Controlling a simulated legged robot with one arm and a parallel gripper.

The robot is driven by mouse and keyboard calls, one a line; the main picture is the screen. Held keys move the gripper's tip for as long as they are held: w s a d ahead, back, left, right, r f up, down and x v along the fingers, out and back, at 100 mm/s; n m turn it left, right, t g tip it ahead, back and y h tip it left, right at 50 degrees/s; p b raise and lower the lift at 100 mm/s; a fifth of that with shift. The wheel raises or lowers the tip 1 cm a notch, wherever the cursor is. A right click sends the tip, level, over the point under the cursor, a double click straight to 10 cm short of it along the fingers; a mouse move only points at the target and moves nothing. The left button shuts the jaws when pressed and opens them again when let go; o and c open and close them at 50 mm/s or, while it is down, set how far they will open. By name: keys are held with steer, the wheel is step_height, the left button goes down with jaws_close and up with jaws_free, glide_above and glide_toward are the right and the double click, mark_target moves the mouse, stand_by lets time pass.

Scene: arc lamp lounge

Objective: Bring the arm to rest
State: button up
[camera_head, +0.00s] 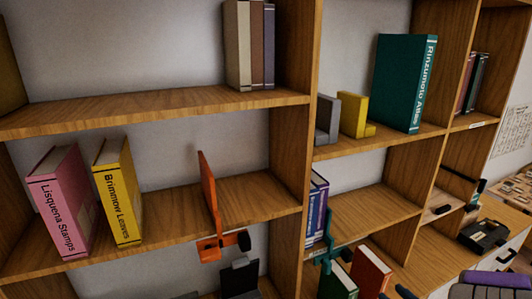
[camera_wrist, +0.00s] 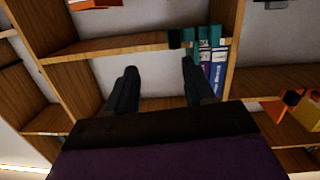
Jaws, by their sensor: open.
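My gripper (camera_wrist: 160,82) shows in the wrist view with its two dark fingers spread wide apart. Nothing is between the fingers; behind them is the bare wood and pale back of a shelf bay. The wrist view looks turned over compared with the head view. In the head view a purple part of mine shows at the lower right edge, and the fingertips cannot be made out clearly there.
A wooden bookcase (camera_head: 160,108) fills the view. It holds a pink book (camera_head: 60,203), a yellow book (camera_head: 118,192), an orange bookend (camera_head: 209,200), blue-purple books (camera_head: 316,210) by a teal bookend (camera_head: 328,250), and a teal atlas (camera_head: 405,85).

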steer(key=w+d+r+g+h, duration=0.3)
steer(key=w+d+g+h, duration=0.15)
steer(key=h, duration=0.25)
steer(key=s+a+r+m+g+h, duration=0.2)
steer(key=s+r+m+g+h, duration=0.1)
steer(key=s+r+g, duration=0.15)
steer(key=s+a+r+m+g+y+b, duration=0.1)
steer(key=s+a+g+y, duration=0.4)
steer(key=s+a, duration=2.3)
steer(key=g, duration=0.3)
steer(key=shift+g+b, duration=0.4)
steer(key=shift+a, duration=0.1)
